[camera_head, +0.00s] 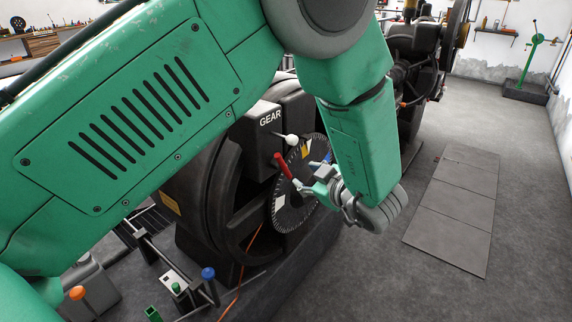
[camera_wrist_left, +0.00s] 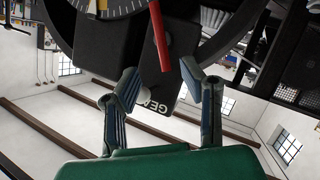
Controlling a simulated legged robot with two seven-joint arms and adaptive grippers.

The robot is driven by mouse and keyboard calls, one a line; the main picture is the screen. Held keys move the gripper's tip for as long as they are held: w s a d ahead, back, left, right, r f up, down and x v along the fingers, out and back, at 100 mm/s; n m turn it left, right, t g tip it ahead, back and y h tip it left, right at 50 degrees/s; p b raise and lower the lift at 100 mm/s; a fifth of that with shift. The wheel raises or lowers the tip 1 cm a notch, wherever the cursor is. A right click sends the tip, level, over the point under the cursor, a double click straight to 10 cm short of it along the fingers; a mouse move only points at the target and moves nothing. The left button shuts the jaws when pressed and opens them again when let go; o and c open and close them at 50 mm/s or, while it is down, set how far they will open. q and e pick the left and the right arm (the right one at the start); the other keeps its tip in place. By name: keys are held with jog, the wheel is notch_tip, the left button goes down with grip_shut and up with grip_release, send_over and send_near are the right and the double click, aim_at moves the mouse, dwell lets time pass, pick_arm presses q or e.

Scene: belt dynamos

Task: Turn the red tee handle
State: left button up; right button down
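The red tee handle (camera_head: 283,166) shows in the head view as a slim red bar in front of the black machine, below the box lettered GEAR. It also shows in the left wrist view as a red bar (camera_wrist_left: 160,38) at the top middle. My left gripper (camera_head: 312,175) is just to its right in the head view. In the left wrist view my left gripper (camera_wrist_left: 160,76) is open, and the bar's near end lies around the gap between the fingertips. I see no clear contact. The handle's mount is partly hidden. My right gripper is not in view.
A white-knobbed lever (camera_head: 290,139) sticks out close above the red handle. A graduated dial (camera_head: 286,212) is close behind my left gripper. Blue (camera_head: 207,273) and orange (camera_head: 77,293) knobs stand at lower left. The floor to the right, with flat plates (camera_head: 455,205), is clear.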

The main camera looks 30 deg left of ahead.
aim_at(285, 167)
pick_arm(q)
jog(key=b+x, duration=0.1)
jog(key=x, duration=1.1)
jog(key=shift+a, duration=0.1)
grip_shut()
